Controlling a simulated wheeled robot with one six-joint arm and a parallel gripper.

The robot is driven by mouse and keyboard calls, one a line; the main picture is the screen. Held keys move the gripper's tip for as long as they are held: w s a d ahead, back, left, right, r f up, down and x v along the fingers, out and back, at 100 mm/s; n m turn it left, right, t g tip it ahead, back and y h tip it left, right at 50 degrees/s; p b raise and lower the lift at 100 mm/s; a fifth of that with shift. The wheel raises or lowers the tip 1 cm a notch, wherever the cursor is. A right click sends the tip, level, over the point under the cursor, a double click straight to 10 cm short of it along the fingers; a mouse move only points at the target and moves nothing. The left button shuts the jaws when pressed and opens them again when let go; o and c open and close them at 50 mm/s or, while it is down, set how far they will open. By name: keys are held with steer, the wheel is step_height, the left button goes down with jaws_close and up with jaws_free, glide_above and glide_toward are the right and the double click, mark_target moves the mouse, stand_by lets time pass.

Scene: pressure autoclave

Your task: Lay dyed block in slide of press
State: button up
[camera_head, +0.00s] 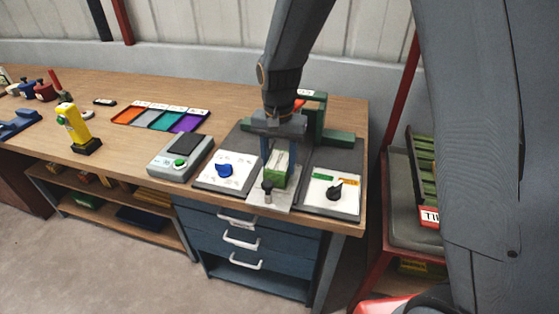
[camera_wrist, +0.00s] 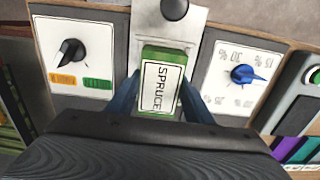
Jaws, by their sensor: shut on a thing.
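The dyed block (camera_wrist: 163,84) is green with a white label reading "SPRUCE". It also shows in the head view (camera_head: 279,166), at the front of the press. My gripper (camera_wrist: 160,104) is shut on the block, with a blue finger on each side. It points down over the light grey slide (camera_wrist: 178,22) of the press, which has a dark round knob at its front end. The green press (camera_head: 312,122) stands just behind. I cannot tell whether the block touches the slide, because the gripper and block hide the part beneath.
A panel with a blue knob (camera_head: 224,170) lies left of the slide, and a panel with a black knob (camera_head: 335,192) lies right. A grey device with a green button (camera_head: 180,158), a tray of coloured compartments (camera_head: 165,117) and a yellow tool (camera_head: 74,124) stand further left.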

mark_target(279, 161)
steer(key=shift+f, duration=0.1)
steer(key=o, duration=1.3)
step_height(279, 161, up, 12)
steer(key=b, duration=0.3)
steer(key=s+d+f+n, duration=0.1)
steer(key=s+d+f, duration=0.2)
steer(key=s+d, duration=0.2)
steer(key=s+d+f+n, duration=0.1)
steer(key=s+d+f, duration=0.2)
steer(key=s+d, duration=0.2)
steer(key=s+d+f+n+t, duration=0.1)
steer(key=s+d+f+n, duration=0.1)
steer(key=s+d+f, duration=0.2)
steer(key=shift+s+d, duration=0.6)
